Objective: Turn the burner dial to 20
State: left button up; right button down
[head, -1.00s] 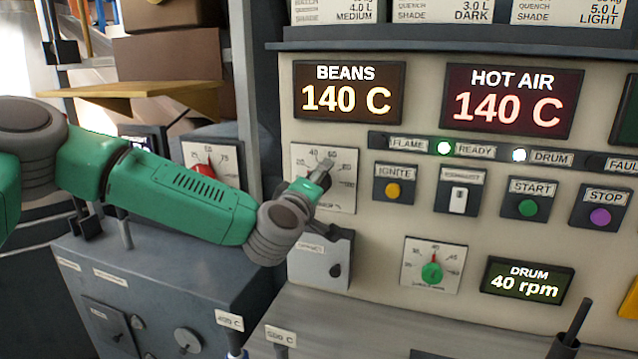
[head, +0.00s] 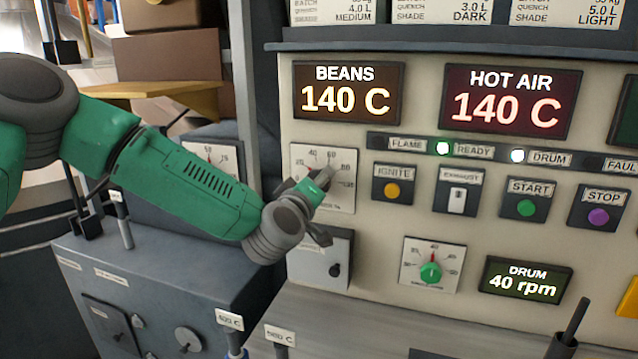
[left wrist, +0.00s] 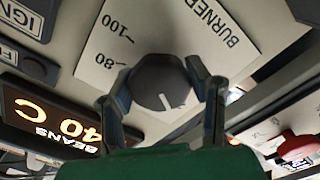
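The burner dial is a dark grey round knob (left wrist: 160,84) with a white pointer line, on a white scale plate lettered BURNER (left wrist: 175,38). The 80 and 100 marks show in the left wrist view; the pointer line faces away from them, toward the bottom of that picture. In the head view the plate (head: 345,200) is partly covered by my arm. My left gripper (left wrist: 162,98) is open, its two dark fingers on either side of the knob; I cannot tell whether either touches it. In the head view the left gripper (head: 322,207) is at the plate's lower left. My right gripper is out of view.
The ignite button (head: 392,190) and exhaust switch (head: 458,200) are right of the plate. Below are a light box with a black knob (head: 334,270), a green drum dial (head: 431,272) and a 40 rpm display (head: 526,281). BEANS (head: 348,93) and HOT AIR (head: 508,102) displays read 140 C.

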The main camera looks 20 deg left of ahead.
pick_arm(q)
jog(key=o, duration=0.4)
jog(key=shift+f, duration=0.2)
jog(key=shift+s, duration=0.15)
jog(key=shift+s+a, duration=0.15)
jog(key=shift+s, duration=2.75)
jog(key=shift+s+a, duration=0.15)
jog(key=shift+s, duration=2.7)
jog(key=shift+f, duration=0.1)
